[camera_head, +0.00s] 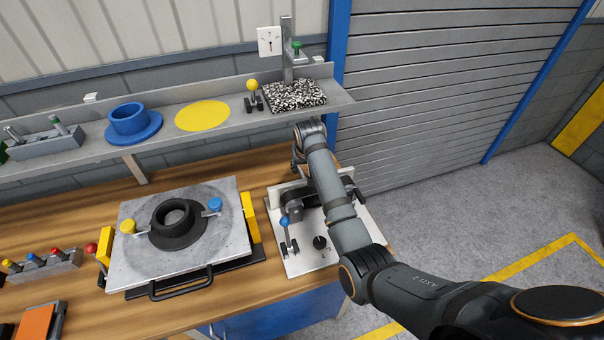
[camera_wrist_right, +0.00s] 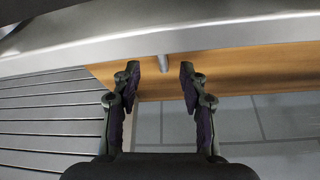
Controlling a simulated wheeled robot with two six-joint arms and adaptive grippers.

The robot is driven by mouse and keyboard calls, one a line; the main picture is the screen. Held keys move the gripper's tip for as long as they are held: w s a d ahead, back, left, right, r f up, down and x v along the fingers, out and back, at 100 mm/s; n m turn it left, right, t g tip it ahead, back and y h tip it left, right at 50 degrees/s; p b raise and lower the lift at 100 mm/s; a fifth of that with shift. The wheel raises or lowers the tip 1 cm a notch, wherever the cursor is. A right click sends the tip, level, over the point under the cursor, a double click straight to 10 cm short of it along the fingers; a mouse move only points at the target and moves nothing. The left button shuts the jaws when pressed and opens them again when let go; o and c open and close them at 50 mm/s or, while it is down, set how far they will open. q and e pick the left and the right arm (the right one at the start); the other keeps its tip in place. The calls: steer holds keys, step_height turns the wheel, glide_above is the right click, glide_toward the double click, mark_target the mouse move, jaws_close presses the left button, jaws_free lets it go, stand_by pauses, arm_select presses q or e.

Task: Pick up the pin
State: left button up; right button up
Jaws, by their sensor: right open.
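My right gripper (camera_wrist_right: 161,78) is open, with its two dark fingers apart in the right wrist view. A short grey peg (camera_wrist_right: 162,63) shows between the fingertips, sticking out from a light grey edge. It may be the pin; nothing visibly grips it. In the head view my right arm reaches over the white fixture plate (camera_head: 302,262) at the right end of the bench, and its forearm hides part of that fixture. The peg cannot be made out there. My left gripper is not in view.
A grey plate (camera_head: 136,268) with a black ring (camera_head: 178,238) lies on the wooden bench (camera_head: 75,205). A pin rack (camera_head: 62,262) stands at left. The shelf above holds a blue flanged part (camera_head: 128,118), a yellow disc (camera_head: 202,115) and a speckled block (camera_head: 296,95).

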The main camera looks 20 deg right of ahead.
mark_target(302, 173)
steer(key=shift+p+x, duration=0.55)
steer(key=shift+x, duration=1.65)
steer(key=shift+w+f, duration=0.35)
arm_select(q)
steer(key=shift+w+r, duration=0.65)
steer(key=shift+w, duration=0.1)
arm_select(e)
steer(key=shift+c, duration=0.5)
jaws_close()
